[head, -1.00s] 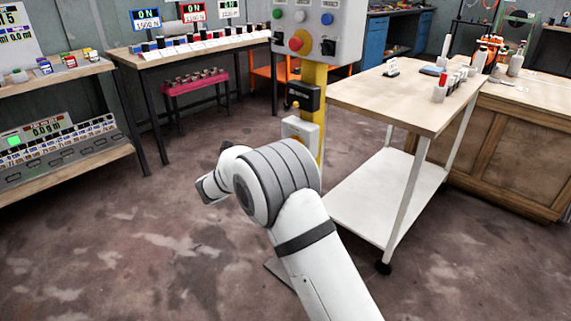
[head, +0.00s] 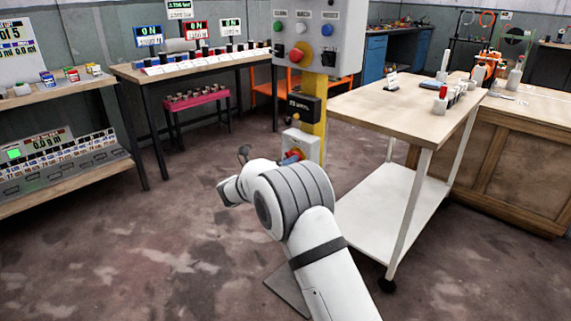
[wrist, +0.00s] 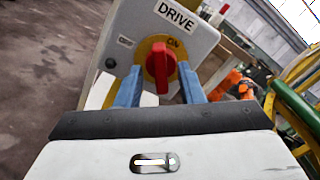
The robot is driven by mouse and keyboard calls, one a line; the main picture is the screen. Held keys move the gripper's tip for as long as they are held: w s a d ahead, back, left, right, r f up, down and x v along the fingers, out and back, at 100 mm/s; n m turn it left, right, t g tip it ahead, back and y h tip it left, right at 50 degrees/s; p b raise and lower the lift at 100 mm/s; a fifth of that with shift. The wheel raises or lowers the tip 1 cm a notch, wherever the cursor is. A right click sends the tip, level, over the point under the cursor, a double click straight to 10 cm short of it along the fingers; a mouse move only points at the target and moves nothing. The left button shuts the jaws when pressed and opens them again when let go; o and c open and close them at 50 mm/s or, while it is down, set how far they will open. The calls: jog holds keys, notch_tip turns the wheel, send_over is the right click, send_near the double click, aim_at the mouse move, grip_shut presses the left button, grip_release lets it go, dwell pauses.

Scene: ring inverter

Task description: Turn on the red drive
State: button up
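The red drive switch (wrist: 160,67) is a rotary knob on a yellow plate, on a grey box labelled DRIVE (wrist: 205,38). OFF is marked at its left and ON at its upper right. The knob's handle stands about upright in the wrist view. My gripper (wrist: 160,80) is open, with its blue fingers apart on either side of the knob's lower part. Yellow shows between knob and fingers; I see no clear contact. In the head view the box (head: 312,146) is low on a yellow post, and my arm hides most of the gripper.
A grey control panel (head: 318,45) with buttons is higher on the yellow post (head: 313,112), above a black box (head: 300,107). A white-legged trolley table (head: 385,112) stands close to the right. Benches line the left and back. The floor at left is clear.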

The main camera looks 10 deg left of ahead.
grip_shut()
dwell(0.3)
jog(key=shift+m+b, duration=0.3)
jog(key=shift+m, duration=3.4)
grip_release()
